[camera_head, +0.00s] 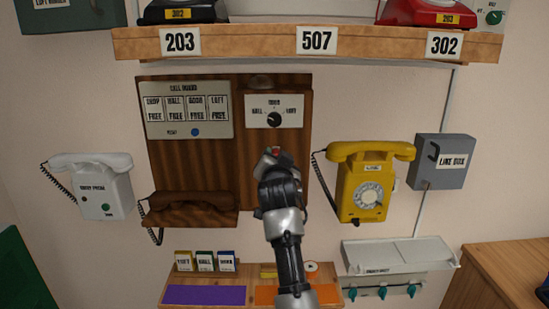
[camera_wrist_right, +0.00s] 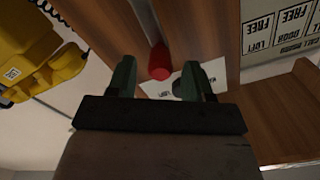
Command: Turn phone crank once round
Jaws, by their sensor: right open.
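A red knob (camera_wrist_right: 160,62), which looks like the crank handle, stands in front of the wooden board (camera_head: 190,167). My right gripper (camera_wrist_right: 160,82) is open, with its two fingers on either side of the line to the red knob. The knob appears beyond the fingertips, and I cannot tell if they touch it. My left gripper is not in view.
Above the gripper is a selector plate (camera_head: 289,112) with a black dial. A call board (camera_head: 160,130) is at upper left, a brown handset (camera_head: 190,205) at lower left. A yellow phone (camera_head: 350,190) hangs to the right, a white phone (camera_head: 100,185) far left. A shelf (camera_head: 250,42) juts out above.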

